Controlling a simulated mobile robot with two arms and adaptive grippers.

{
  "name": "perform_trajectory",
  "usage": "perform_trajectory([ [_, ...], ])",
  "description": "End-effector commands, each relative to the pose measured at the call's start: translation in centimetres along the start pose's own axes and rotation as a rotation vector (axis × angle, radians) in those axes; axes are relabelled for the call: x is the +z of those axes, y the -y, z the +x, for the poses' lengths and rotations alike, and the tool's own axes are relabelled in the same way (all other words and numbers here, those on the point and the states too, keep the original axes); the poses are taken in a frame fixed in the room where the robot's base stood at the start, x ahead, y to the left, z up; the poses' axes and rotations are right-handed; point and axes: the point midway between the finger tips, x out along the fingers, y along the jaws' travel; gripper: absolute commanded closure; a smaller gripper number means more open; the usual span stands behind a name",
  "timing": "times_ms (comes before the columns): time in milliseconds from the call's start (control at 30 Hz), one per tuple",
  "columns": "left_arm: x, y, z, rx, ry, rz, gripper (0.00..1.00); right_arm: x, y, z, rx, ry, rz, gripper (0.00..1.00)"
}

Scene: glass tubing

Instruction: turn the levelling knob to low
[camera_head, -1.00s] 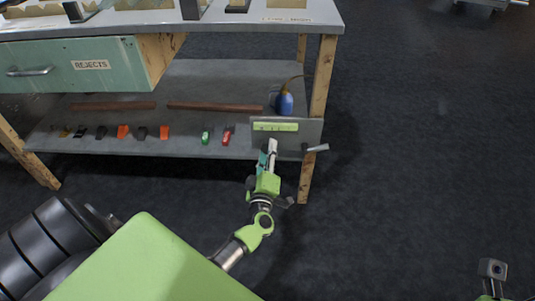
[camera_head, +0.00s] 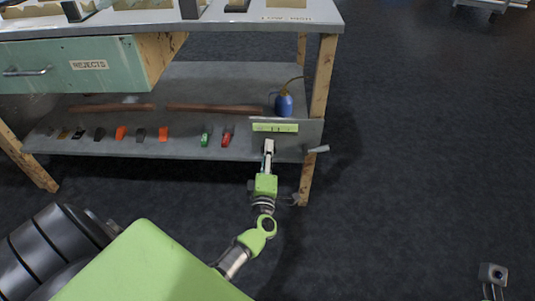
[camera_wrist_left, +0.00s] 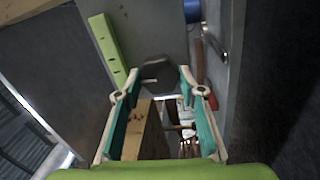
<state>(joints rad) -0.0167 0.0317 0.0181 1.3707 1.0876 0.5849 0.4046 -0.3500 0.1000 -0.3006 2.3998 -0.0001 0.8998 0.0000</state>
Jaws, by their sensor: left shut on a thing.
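The levelling knob (camera_wrist_left: 156,76) is a dark, many-sided knob on a grey panel (camera_head: 312,133) at the front right of the bench's lower shelf. The panel carries a light green scale strip (camera_head: 275,127), which also shows at the upper left of the left wrist view (camera_wrist_left: 107,45). My left gripper (camera_head: 268,145) is at the panel just below the strip. In the left wrist view its teal-lined fingers (camera_wrist_left: 158,74) are on both sides of the knob, shut on it. In the head view the gripper hides the knob. The knob's setting cannot be read.
A grey lever (camera_head: 318,149) sticks out at the panel's right, by the wooden leg (camera_head: 322,80). A blue oil can (camera_head: 284,104), brown bars (camera_head: 215,108) and several small coloured clips (camera_head: 164,132) are on the shelf (camera_head: 200,85).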

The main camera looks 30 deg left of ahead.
Motion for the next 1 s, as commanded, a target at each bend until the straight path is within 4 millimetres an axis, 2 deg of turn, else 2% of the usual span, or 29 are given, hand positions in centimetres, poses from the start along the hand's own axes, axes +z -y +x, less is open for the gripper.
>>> perform_trajectory([
  [167,0.0,0.1,-0.1,-0.003,0.000,-0.005,0.85,0.0,0.0,0.0,0.000,0.000,0.000,1.00],
  [200,0.0,0.1,-0.1,-0.003,0.000,-0.006,0.53,0.0,0.0,0.0,0.000,0.000,0.000,1.00],
  [233,0.0,0.1,-0.1,-0.003,0.000,-0.005,0.47,0.0,0.0,0.0,0.000,0.000,0.000,1.00],
  [533,0.0,0.0,0.0,-0.001,0.000,-0.002,0.47,0.0,0.0,0.0,0.000,-0.001,-0.001,1.00],
  [667,0.0,0.1,-0.7,-0.002,0.001,-0.002,0.47,-0.1,-0.1,0.0,0.000,-0.001,-0.002,1.00],
  [767,0.1,0.1,-2.1,-0.004,0.001,-0.002,0.47,0.0,0.0,0.0,0.000,-0.001,-0.001,1.00],
  [1000,0.0,0.2,-7.2,-0.005,0.001,-0.003,0.47,0.0,0.0,0.0,0.000,-0.001,-0.001,1.00],
])
